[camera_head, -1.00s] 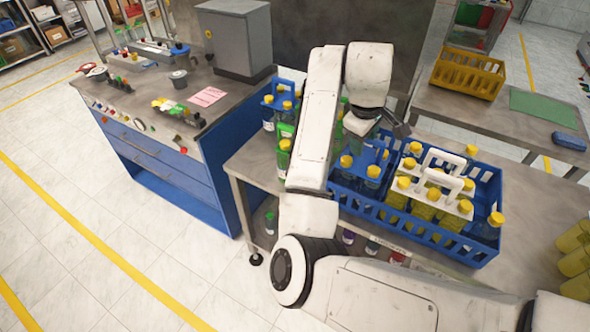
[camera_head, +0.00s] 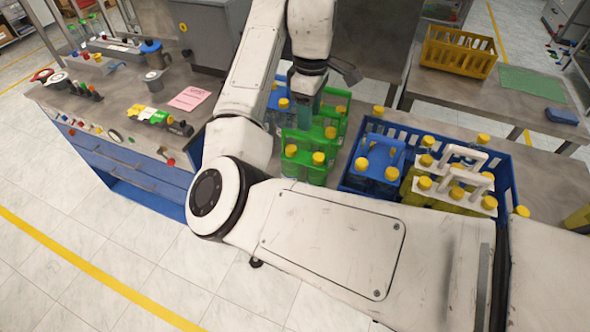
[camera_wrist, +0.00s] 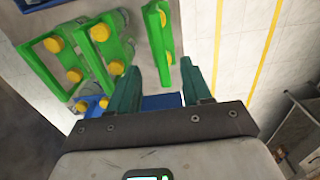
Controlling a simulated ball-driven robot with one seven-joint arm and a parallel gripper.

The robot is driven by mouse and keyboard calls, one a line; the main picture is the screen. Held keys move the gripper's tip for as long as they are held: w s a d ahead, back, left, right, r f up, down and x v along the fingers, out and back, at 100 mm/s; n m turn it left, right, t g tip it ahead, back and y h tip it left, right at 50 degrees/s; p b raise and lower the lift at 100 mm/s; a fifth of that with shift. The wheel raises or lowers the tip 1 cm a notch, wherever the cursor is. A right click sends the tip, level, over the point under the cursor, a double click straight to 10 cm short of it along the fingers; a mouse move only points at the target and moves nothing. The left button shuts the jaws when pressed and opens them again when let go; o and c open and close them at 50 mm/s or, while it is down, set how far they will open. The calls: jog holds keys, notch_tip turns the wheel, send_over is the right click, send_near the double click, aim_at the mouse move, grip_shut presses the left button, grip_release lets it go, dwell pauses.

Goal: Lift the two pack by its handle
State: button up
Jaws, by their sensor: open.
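Several two-bottle packs with yellow caps are in view; I cannot tell which one is meant. Green packs stand on the table left of the crate, the nearest (camera_head: 305,168) clear in the head view. The wrist view shows a left green pack (camera_wrist: 38,68), a middle one (camera_wrist: 92,62) and a right one (camera_wrist: 157,42). A blue pack (camera_head: 383,152) and white-handled packs (camera_head: 473,172) stand in the blue crate (camera_head: 505,185). My gripper (camera_head: 303,118) is open and empty above the green packs. In the wrist view its teal fingers (camera_wrist: 161,65) point toward the right green pack, apparently apart from it.
A workbench (camera_head: 130,95) with a grey box and small parts stands at the left. A yellow crate (camera_head: 458,52), a green mat (camera_head: 530,85) and a blue case (camera_head: 562,116) are on the far right table. My arm hides part of the near table.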

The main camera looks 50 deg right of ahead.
aim_at(305, 140)
notch_tip(305, 140, down, 5)
jog(key=shift+f, duration=0.1)
jog(key=f, duration=0.1)
jog(key=f+p, duration=0.1)
jog(key=f, duration=0.2)
jog(key=shift+w+a+p, duration=0.15)
jog(key=shift+w+p, duration=0.15)
jog(key=shift+f, duration=0.6)
jog(key=shift+f+p, duration=0.25)
jog(key=shift+p, duration=0.1)
jog(key=shift+c, duration=0.3)
grip_shut()
dwell(0.4)
